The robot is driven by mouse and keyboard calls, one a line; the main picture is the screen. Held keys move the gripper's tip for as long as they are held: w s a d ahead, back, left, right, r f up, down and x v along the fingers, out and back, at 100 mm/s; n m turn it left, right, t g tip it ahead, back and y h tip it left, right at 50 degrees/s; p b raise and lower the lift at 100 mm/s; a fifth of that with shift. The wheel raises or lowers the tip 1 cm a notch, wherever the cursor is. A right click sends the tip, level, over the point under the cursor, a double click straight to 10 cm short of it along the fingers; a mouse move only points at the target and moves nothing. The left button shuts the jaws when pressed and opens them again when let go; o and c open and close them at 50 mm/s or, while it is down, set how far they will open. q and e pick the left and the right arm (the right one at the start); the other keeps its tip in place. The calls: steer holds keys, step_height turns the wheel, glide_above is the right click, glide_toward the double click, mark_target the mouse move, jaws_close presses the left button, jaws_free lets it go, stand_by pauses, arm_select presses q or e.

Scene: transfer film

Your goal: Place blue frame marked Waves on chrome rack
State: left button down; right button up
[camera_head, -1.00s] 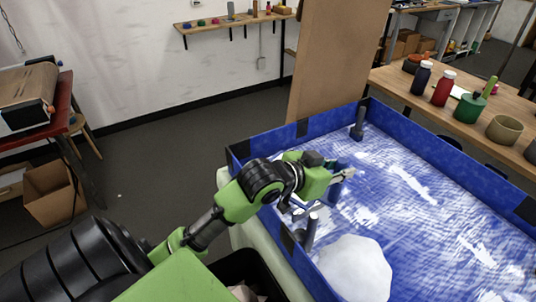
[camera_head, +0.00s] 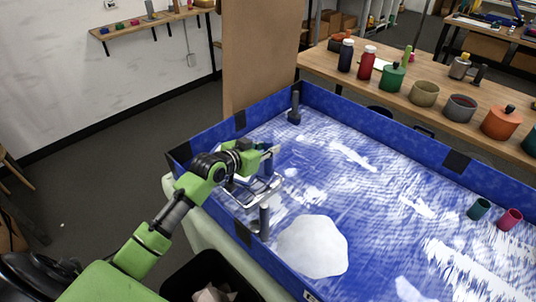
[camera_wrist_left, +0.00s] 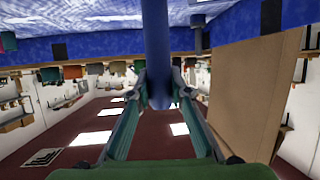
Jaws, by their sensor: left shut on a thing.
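My left gripper (camera_head: 270,152) reaches over the near left side of the blue-walled tank. In the left wrist view its fingers (camera_wrist_left: 158,92) are closed on a blue part (camera_wrist_left: 157,50), seen as a narrow upright bar. I take it for the blue frame; no Waves marking is readable, and most of it is hidden in the head view. A shiny chrome rack (camera_head: 262,192) stands just below the gripper, inside the tank's left wall. I cannot tell whether the held part touches it. My right gripper is out of view.
Green (camera_head: 479,208) and pink (camera_head: 510,219) cups are at right. A brown panel (camera_head: 262,60) stands behind; a wooden bench with bottles and pots lies beyond.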

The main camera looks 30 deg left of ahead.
arm_select(q)
steer(key=shift+w+a+f, duration=0.15)
steer(key=shift+w, duration=0.1)
step_height(320, 180, down, 3)
steer(key=shift+w+f+p, duration=0.1)
steer(key=shift+p, duration=0.4)
steer(key=shift+f, duration=0.1)
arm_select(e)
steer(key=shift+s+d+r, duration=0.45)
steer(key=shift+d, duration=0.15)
arm_select(q)
steer(key=c, duration=2.3)
jaws_free()
steer(key=shift+f, duration=0.2)
steer(key=o, duration=0.4)
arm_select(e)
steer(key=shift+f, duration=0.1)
arm_select(q)
steer(key=shift+r, duration=0.15)
